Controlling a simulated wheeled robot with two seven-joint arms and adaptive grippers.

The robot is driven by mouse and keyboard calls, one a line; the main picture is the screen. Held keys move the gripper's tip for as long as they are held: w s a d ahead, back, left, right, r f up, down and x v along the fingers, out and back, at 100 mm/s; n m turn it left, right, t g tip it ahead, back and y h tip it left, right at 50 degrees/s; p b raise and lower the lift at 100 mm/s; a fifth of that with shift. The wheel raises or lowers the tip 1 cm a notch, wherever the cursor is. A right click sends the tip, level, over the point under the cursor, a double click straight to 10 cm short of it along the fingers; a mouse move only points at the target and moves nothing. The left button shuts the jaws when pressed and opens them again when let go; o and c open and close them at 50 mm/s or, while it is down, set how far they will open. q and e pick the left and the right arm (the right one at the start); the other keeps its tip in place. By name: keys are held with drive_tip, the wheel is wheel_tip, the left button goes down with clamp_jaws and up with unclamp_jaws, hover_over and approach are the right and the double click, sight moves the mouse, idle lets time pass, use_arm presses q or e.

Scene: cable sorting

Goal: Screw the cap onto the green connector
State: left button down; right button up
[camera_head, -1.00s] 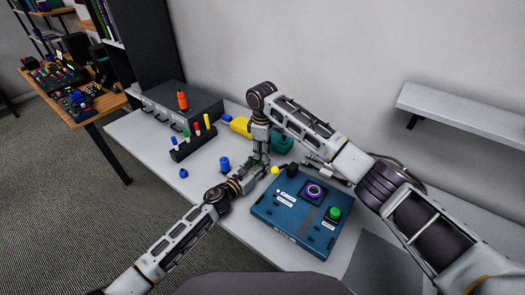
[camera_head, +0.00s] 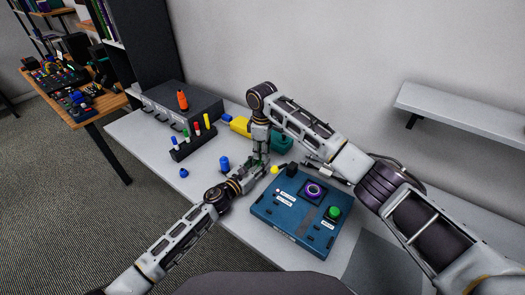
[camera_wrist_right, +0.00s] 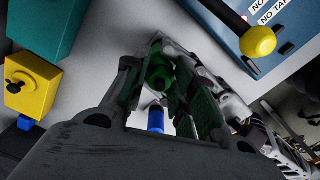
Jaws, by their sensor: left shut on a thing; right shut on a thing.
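In the head view my right gripper (camera_head: 262,156) reaches down from above and my left gripper (camera_head: 255,170) comes in from the left; their tips meet above the table. In the right wrist view my right gripper (camera_wrist_right: 172,88) has its fingers around a dark green part (camera_wrist_right: 158,72). Both grippers are shut on the green pieces, the connector and its cap. The fingers hide most of them, so I cannot tell where one piece ends or how far the cap is seated.
A blue connector (camera_head: 224,163) stands on the table (camera_head: 213,262) with a small blue cap (camera_head: 184,173) to its left. A dark rack (camera_head: 193,144) holds coloured pegs. A blue control box (camera_head: 277,213) with a yellow-knobbed lever (camera_head: 275,170) sits close to the right of the grippers.

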drive_tip(key=shift+s+d+f, duration=0.1)
drive_tip(key=shift+d+f, duration=0.05)
drive_tip(key=shift+f, duration=0.4)
drive_tip(key=shift+s+d+f, duration=0.1)
drive_tip(key=shift+d+f, duration=0.05)
drive_tip(key=shift+f, duration=0.4)
drive_tip(key=shift+c, duration=0.4)
drive_tip(key=o, duration=0.8)
drive_tip(key=shift+w+a, duration=0.1)
drive_tip(key=shift+w+a+f, duration=0.1)
drive_tip(key=shift+w, duration=0.05)
drive_tip(key=shift+r, duration=0.3)
drive_tip(key=shift+a+r, duration=0.1)
drive_tip(key=shift+r, duration=2.25)
drive_tip(key=shift+r, duration=0.1)
drive_tip(key=shift+c, duration=0.2)
